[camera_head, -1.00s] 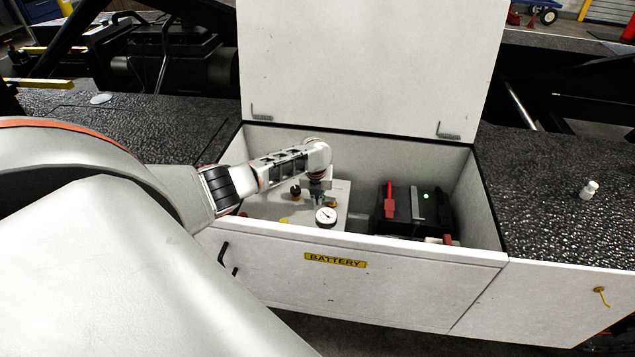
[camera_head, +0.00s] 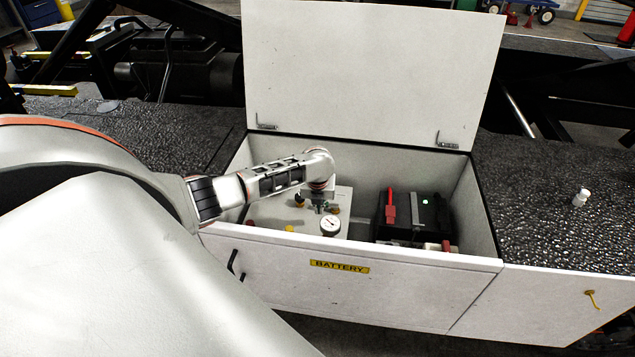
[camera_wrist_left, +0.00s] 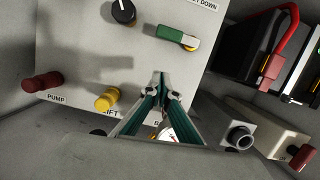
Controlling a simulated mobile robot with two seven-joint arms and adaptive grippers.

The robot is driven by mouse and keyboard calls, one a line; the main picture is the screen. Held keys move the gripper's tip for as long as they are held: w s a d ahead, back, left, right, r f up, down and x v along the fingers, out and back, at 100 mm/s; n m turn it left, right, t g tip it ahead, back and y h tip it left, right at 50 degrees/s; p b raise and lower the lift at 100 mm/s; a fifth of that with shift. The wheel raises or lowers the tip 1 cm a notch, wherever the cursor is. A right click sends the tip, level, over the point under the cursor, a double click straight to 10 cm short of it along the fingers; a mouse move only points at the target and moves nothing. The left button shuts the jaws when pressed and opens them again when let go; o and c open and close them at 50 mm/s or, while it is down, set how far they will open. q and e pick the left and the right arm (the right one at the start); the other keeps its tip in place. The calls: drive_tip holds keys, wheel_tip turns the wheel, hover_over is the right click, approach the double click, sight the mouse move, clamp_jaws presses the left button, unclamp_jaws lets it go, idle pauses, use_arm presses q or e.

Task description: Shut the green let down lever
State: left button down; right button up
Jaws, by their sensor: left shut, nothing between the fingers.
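The green let down lever (camera_wrist_left: 176,37) shows in the left wrist view, on the pale panel below the partly cut-off "DOWN" label. It lies nearly sideways, with a bare metal end at its right. My left gripper (camera_wrist_left: 165,82) is shut and empty. Its fingertips appear just below the lever in that view, with a gap between them. In the head view my left gripper (camera_head: 319,196) points down over the panel inside the open battery box. I cannot make out the lever clearly there. My right gripper is not in view.
A gauge (camera_head: 331,226), a yellow knob (camera_wrist_left: 107,99), a red knob (camera_wrist_left: 42,82) and a black knob (camera_wrist_left: 123,12) surround the work area. A black battery unit (camera_head: 412,216) stands right of the panel. The raised lid (camera_head: 370,65) stands behind the box.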

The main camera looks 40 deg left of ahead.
use_arm(q)
drive_tip(key=shift+v, duration=2.35)
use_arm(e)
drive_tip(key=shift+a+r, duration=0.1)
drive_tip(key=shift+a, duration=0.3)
use_arm(q)
drive_tip(key=shift+a, duration=0.15)
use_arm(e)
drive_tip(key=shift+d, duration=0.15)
